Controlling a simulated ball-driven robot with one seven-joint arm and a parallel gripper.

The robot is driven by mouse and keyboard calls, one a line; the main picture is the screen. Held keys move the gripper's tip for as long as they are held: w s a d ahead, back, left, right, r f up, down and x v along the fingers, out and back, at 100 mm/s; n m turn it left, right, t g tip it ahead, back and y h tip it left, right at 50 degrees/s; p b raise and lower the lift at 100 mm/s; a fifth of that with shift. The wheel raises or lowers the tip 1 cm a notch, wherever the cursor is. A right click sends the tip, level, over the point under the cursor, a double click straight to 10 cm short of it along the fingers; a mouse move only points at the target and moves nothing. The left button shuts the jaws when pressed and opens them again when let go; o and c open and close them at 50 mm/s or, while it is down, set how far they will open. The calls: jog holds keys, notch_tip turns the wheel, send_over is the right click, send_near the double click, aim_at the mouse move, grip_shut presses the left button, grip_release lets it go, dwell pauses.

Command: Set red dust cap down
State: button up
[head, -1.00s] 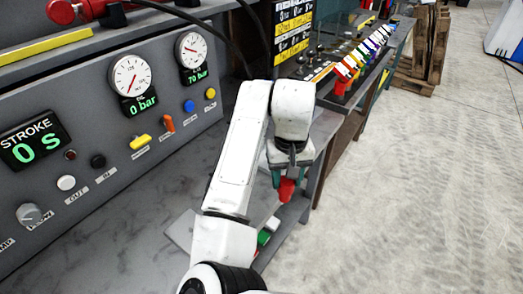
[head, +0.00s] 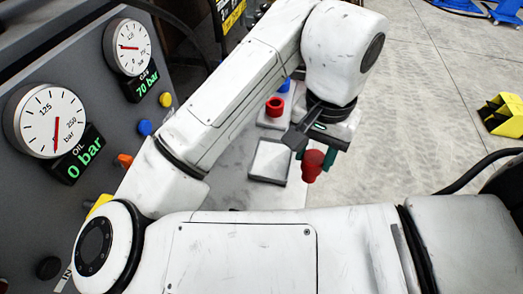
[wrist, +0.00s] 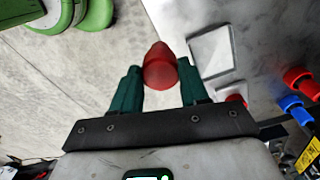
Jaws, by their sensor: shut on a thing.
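The red dust cap (head: 313,166) is held at the end of my arm in the head view. It also shows in the wrist view (wrist: 160,66), between two green fingers. My gripper (head: 316,157) is shut on the cap, its fingers on either side of it; the gripper also shows in the wrist view (wrist: 160,82). The cap appears held up in the air, right of a square pale plate (head: 270,160) in the head view. The same plate seems to show in the wrist view (wrist: 213,51), right of the cap. Its exact height cannot be told.
Red (head: 275,106) and blue (head: 285,86) fittings stand beyond the plate; the wrist view shows red (wrist: 296,77) and blue (wrist: 290,103) ones at right. The gauge panel (head: 60,190) is at left. A yellow object (head: 505,115) is on the open floor at right.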

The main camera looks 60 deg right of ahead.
jog(key=shift+w+d+f, duration=0.85)
jog(key=shift+w+f, duration=1.15)
jog(key=shift+f, duration=0.1)
jog(key=shift+w+d+f, duration=0.8)
jog(key=shift+w+f, duration=1.2)
jog(key=shift+f, duration=0.1)
jog(key=shift+w+d+f, duration=0.85)
jog(key=shift+w+f, duration=1.15)
jog(key=shift+f, duration=0.1)
jog(key=shift+f, duration=0.15)
jog(key=o, duration=1.1)
jog(key=shift+c, duration=0.2)
notch_tip(320, 180, up, 12)
jog(key=shift+r, duration=0.2)
